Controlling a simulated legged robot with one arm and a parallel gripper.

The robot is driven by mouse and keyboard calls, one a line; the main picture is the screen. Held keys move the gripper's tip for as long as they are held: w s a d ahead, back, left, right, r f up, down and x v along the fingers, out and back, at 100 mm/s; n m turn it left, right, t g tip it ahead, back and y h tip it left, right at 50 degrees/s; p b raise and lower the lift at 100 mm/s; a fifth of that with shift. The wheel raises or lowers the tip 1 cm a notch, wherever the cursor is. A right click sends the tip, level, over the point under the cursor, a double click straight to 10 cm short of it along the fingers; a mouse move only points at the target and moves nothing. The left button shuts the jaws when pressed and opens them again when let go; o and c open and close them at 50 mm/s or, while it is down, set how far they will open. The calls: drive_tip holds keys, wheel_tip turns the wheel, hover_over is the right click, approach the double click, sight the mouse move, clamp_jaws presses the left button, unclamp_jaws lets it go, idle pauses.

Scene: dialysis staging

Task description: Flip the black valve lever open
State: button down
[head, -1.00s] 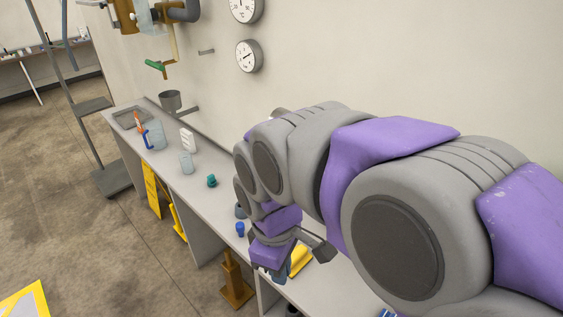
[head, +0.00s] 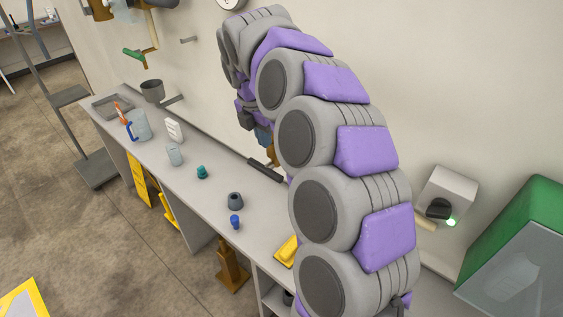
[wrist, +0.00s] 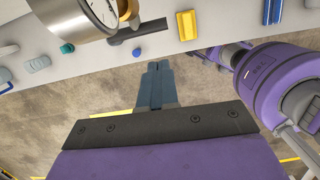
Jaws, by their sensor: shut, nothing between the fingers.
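The black valve lever (head: 265,170) shows in the head view as a dark bar over the counter by the wall, next to a brass fitting partly hidden by my arm. In the wrist view the lever (wrist: 140,31) runs out sideways beside the brass fitting (wrist: 130,10) and a round gauge (wrist: 92,14). My gripper (wrist: 158,66) has its blue-grey fingers together and empty. In the wrist view the fingertips lie below the lever and apart from it. In the head view the gripper (head: 264,137) is partly hidden by my arm, just above the lever.
The counter (head: 190,188) holds a blue knob (head: 235,221), a grey cap (head: 235,201), a teal knob (head: 202,172), a clear bottle (head: 175,155) and a yellow item (head: 287,251).

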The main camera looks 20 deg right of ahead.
sight(275, 174)
drive_tip(key=shift+w+d+n, duration=0.3)
drive_tip(key=shift+w+d, duration=0.05)
drive_tip(key=shift+w, duration=0.15)
drive_tip(key=f, duration=0.4)
drive_tip(key=w+d+f+b, duration=0.1)
drive_tip(key=f, duration=0.4)
drive_tip(key=d+f+b, duration=0.1)
drive_tip(key=f, duration=0.3)
drive_tip(key=shift+w+d+f, duration=0.1)
drive_tip(key=shift+w+f, duration=0.15)
drive_tip(key=shift+f, duration=0.05)
